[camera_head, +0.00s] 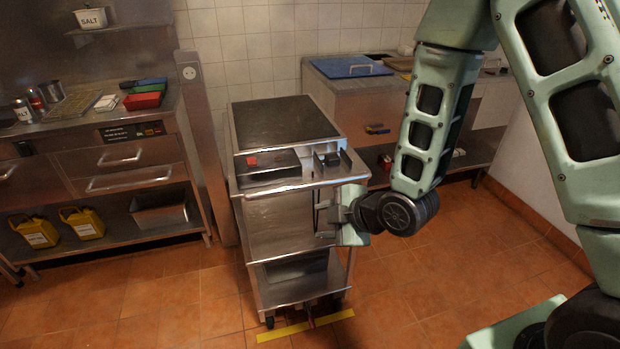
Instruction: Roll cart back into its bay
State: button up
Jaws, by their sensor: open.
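The steel cart (290,240) stands upright on its casters near the middle, with a dark top (284,122) and lower shelves. It sits in the gap between the left counter and the right counter. A yellow floor strip (306,326) lies just in front of its front casters. My gripper (325,219) is open at the cart's right front side, close to its upright edge. Whether its fingers touch the cart or stand around a handle cannot be told. My wrist and arm come in from the right and hide part of the cart's right side.
The left counter (100,130) has drawers, yellow jugs (84,222) and a steel bin (160,210) below. A post (205,140) stands beside the cart's left. The right counter (350,95) holds a blue board (349,66). Tiled floor (180,315) is clear in front.

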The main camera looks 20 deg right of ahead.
jog(key=w+d+n+t, duration=0.1)
jog(key=d+n+t, duration=0.1)
jog(key=d, duration=0.1)
jog(key=n+t+b, duration=0.2)
jog(key=t+b, duration=0.2)
jog(key=b, duration=0.5)
send_near(310, 183)
jog(key=shift+w+d+f+y, duration=0.2)
jog(key=shift+d+f+y, duration=0.2)
jog(key=shift+d+f, duration=0.65)
jog(key=shift+a+f+b, duration=0.1)
jog(key=shift+a+b, duration=0.1)
jog(key=shift+b, duration=0.6)
jog(key=x, duration=1.1)
jog(key=shift+w+a+r, duration=0.15)
jog(key=shift+w+r, duration=0.15)
jog(key=shift+w, duration=0.1)
grip_shut()
